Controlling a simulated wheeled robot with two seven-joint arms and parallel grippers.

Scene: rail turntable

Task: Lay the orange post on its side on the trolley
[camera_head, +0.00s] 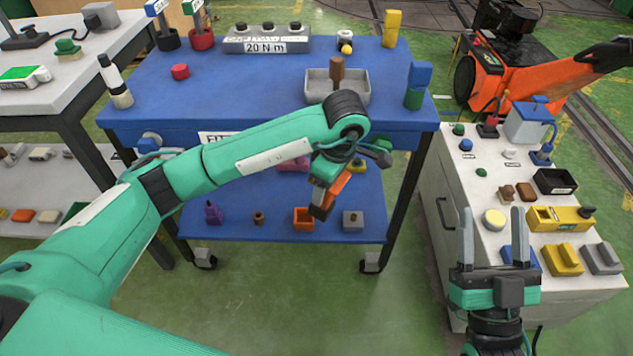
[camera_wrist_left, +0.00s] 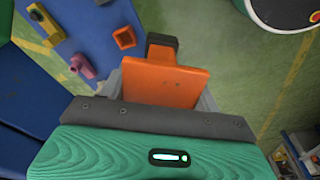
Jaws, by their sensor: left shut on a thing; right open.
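The orange post (camera_head: 339,187) is in my left gripper (camera_head: 333,177), in front of the blue trolley (camera_head: 235,95), below its top edge in the picture. The post is tilted, with a dark end (camera_head: 320,207) pointing down. In the left wrist view the post (camera_wrist_left: 165,83) shows as an orange block with a dark end (camera_wrist_left: 162,47) beyond it. My left arm hides part of the trolley's front. My right gripper (camera_head: 492,225) is open and empty, fingers up, in front of the white cabinet at right.
The trolley top holds a grey tray (camera_head: 337,88) with a brown piece, a red disc (camera_head: 180,71), a blue-green block (camera_head: 416,85) and a yellow block (camera_head: 391,28). Its middle left is clear. Several small parts stand on the lower shelf (camera_head: 265,229). An orange machine (camera_head: 495,75) stands behind right.

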